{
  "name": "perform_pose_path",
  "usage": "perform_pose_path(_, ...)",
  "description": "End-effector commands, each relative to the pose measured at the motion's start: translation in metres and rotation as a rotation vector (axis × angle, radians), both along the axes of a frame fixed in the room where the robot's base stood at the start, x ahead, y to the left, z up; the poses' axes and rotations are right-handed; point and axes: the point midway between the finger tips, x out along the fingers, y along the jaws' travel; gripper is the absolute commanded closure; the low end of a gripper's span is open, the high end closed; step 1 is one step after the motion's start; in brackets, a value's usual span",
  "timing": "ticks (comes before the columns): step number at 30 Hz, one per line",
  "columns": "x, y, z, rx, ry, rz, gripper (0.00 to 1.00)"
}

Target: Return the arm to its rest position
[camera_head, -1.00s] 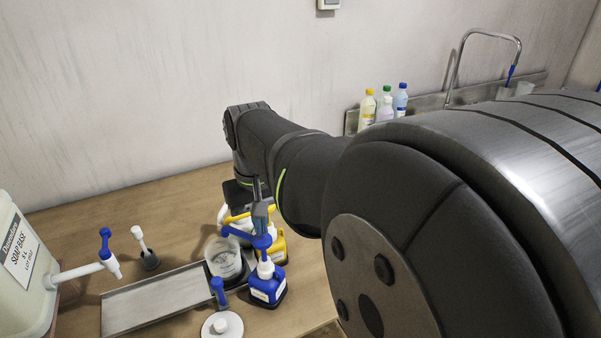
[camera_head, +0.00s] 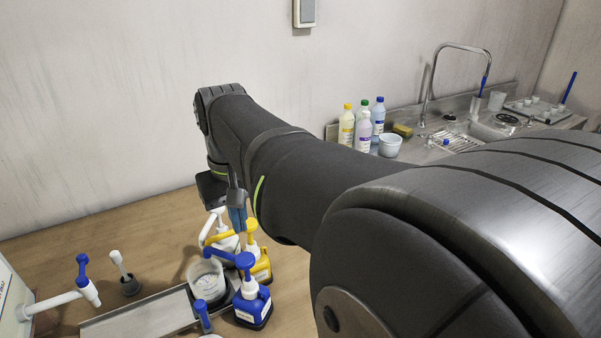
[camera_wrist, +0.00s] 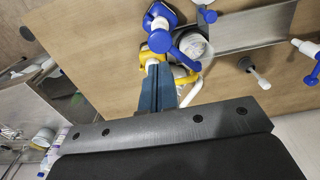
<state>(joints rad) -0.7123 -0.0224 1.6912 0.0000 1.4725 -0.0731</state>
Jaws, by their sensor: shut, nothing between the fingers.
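My gripper (camera_head: 238,216) hangs from the raised arm above the wooden bench in the head view, near the pump bottles. In the wrist view its blue fingers (camera_wrist: 158,88) are together with nothing visible between them. Below and beside it are a blue pump bottle (camera_head: 253,306), a yellow pump bottle (camera_head: 262,268) and a bottle with a white pump (camera_head: 226,240). A clear beaker (camera_head: 207,281) stands beside the blue bottle. My arm hides part of the bench to the right.
The air above the bench's left side is clear.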

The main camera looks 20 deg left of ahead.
Motion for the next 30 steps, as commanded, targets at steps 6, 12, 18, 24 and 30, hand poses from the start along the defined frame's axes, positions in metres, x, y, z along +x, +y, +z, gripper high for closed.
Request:
perform_pose_path(6,0.0,0.0,-0.018,-0.002,0.002,0.0,1.0)
perform_pose_path(12,-0.001,0.0,-0.049,-0.004,0.004,0.0,1.0)
perform_pose_path(18,0.0,0.0,-0.068,-0.001,0.001,0.0,1.0)
perform_pose_path(24,0.0,0.0,-0.072,0.0,0.0,0.0,1.0)
perform_pose_path(30,0.0,0.0,-0.072,0.0,0.0,0.0,1.0)
